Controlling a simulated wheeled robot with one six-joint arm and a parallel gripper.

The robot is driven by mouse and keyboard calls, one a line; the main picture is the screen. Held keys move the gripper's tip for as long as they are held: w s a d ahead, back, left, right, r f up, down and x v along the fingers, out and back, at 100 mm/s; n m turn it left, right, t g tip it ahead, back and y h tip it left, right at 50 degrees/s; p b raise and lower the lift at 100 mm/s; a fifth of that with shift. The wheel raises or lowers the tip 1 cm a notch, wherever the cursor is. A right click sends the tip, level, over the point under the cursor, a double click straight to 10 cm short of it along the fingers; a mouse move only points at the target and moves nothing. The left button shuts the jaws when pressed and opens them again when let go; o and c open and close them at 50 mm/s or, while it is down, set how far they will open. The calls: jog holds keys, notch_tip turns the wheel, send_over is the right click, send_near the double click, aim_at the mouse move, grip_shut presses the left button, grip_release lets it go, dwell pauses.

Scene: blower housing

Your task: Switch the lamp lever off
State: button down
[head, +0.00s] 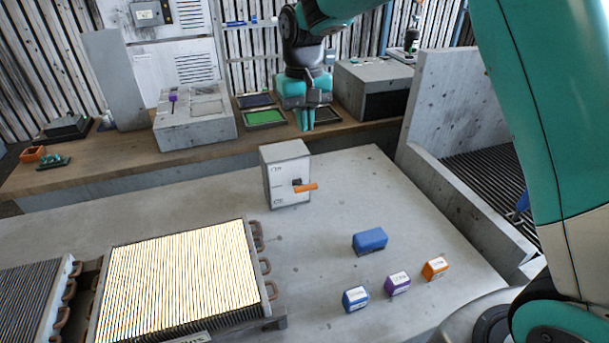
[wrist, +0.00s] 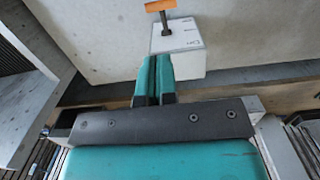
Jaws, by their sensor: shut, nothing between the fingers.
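A grey switch box (head: 288,178) stands on the concrete slab, with an orange lever (head: 306,187) on its front face. The lever sticks out to the right, about level, from a dark pivot. Small markings show on the face, too small to read surely. My gripper (head: 305,121) is shut and empty, pointing down above and behind the box, apart from it. In the wrist view the shut fingers (wrist: 155,66) are in front of the box (wrist: 182,48). The orange lever (wrist: 160,6) shows at the top edge there.
A bright striped panel (head: 185,275) lies at the front left beside a darker finned one (head: 28,295). Blue (head: 370,240), purple (head: 397,284) and orange (head: 435,268) blocks, plus another blue one (head: 355,298), lie at front right. A wooden bench (head: 90,172) runs behind; a low wall (head: 460,205) stands right.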

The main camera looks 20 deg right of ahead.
jog(key=f+p, duration=0.1)
jog(key=f, duration=0.3)
jog(key=f+p, duration=0.2)
jog(key=f, duration=0.3)
jog(key=s+f+p, duration=0.1)
jog(key=f+p, duration=0.1)
jog(key=f, duration=0.3)
